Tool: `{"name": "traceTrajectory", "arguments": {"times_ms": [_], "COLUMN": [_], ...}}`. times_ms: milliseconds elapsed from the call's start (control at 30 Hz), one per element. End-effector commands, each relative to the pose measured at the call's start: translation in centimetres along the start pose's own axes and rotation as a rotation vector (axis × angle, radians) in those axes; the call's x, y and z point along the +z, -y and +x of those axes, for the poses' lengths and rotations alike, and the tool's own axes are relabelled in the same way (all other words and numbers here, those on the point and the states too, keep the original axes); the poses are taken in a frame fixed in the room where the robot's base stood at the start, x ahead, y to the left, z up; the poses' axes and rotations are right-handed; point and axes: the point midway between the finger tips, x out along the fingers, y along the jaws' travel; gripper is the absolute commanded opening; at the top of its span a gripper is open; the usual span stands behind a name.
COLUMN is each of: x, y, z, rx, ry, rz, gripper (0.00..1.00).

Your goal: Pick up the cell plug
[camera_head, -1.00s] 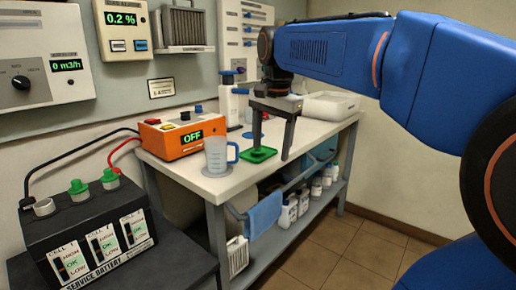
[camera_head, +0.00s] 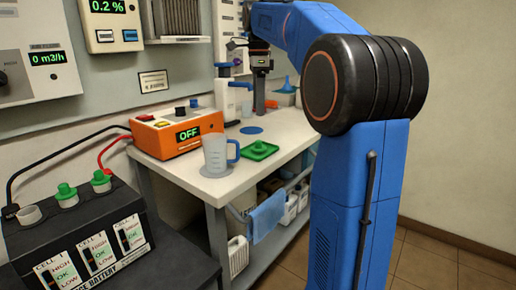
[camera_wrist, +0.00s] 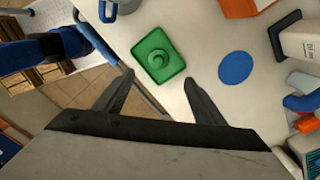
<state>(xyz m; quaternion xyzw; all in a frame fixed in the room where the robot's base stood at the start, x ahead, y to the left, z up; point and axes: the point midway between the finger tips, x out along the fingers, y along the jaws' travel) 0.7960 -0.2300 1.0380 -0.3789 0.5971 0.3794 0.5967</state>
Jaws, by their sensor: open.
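In the wrist view the plug (camera_wrist: 158,60) stands in the tray (camera_wrist: 149,39) just beyond my fingers. My gripper (camera_wrist: 159,77) is open and empty, its fingers spread either side of the tray's line, not touching the plug. In the head view my gripper (camera_head: 259,108) is above the far part of the bench, beyond the tray; its fingers are hard to make out.
The jug (camera_head: 215,155) stands left of the tray, near an orange charger (camera_head: 165,140). A blue disc (camera_wrist: 235,67) lies right of the tray; a white bottle (camera_head: 229,104) stands behind. The black battery (camera_head: 150,215) has two green plugs and one grey uncapped opening.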

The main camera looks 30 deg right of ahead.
Motion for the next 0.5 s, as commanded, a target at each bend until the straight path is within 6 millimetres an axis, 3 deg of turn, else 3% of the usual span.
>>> {"name": "traceTrajectory", "arguments": {"times_ms": [300, 500], "x": [0.0, 0.0], "y": [-0.1, -0.1], "z": [5.7, 7.9], "rx": [0.003, 0.0], "ry": [0.0, 0.0], "rz": [-0.001, -0.002], "gripper": [0.64, 0.64]}}
